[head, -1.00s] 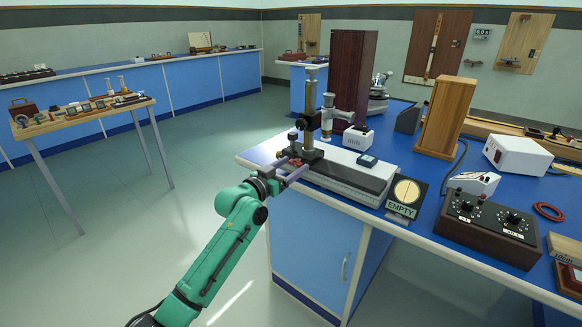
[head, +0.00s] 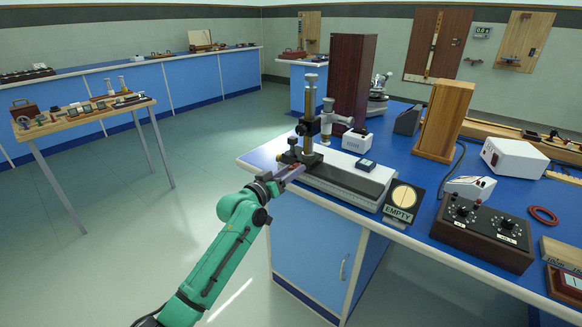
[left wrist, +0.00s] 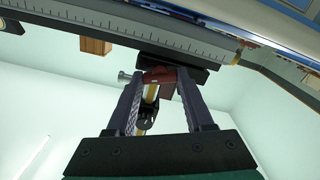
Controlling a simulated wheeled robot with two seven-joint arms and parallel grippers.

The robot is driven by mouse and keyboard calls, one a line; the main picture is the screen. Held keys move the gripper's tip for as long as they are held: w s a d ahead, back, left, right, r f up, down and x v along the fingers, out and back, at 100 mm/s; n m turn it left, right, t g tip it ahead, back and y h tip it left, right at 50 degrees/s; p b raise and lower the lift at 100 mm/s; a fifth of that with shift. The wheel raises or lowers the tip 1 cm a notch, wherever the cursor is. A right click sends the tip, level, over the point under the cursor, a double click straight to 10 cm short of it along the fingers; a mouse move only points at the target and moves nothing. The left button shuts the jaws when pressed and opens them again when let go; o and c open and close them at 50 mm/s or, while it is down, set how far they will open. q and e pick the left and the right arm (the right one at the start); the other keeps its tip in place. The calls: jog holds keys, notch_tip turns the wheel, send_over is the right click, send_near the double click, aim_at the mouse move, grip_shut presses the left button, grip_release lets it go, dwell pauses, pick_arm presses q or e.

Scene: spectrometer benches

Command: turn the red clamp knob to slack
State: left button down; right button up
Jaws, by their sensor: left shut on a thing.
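The red clamp knob (left wrist: 160,76) shows in the left wrist view as a dark red block between the fingertips, under the carriage of the upright brass-and-black instrument. In the head view the instrument (head: 309,110) stands at the left end of the grey-white bench rail (head: 348,178). My left gripper (head: 293,171) reaches the front of its base, with its fingers shut on the knob; they hide most of the knob there. In the left wrist view the left gripper (left wrist: 162,85) has one finger on each side of the knob. My right gripper is not in view.
An EMPTY sign (head: 400,202) stands near the rail's right end. A dark control box (head: 484,230) with dials is further right. A tall dark wooden box (head: 352,75) and a lighter one (head: 443,118) stand behind.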

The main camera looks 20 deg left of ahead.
pick_arm(q)
jog(key=n+p, duration=0.1)
jog(key=n, duration=0.2)
jog(key=shift+r+n+p, duration=0.1)
jog(key=shift+n+p, duration=0.3)
jog(key=n+p, duration=0.1)
jog(key=n, duration=0.2)
jog(key=shift+n, duration=0.3)
jog(key=n+p, duration=0.2)
jog(key=n, duration=0.1)
jog(key=shift+n, duration=0.3)
jog(key=shift+n+p, duration=0.5)
jog(key=shift+n, duration=0.9)
jog(key=shift+c, duration=1.4)
grip_release()
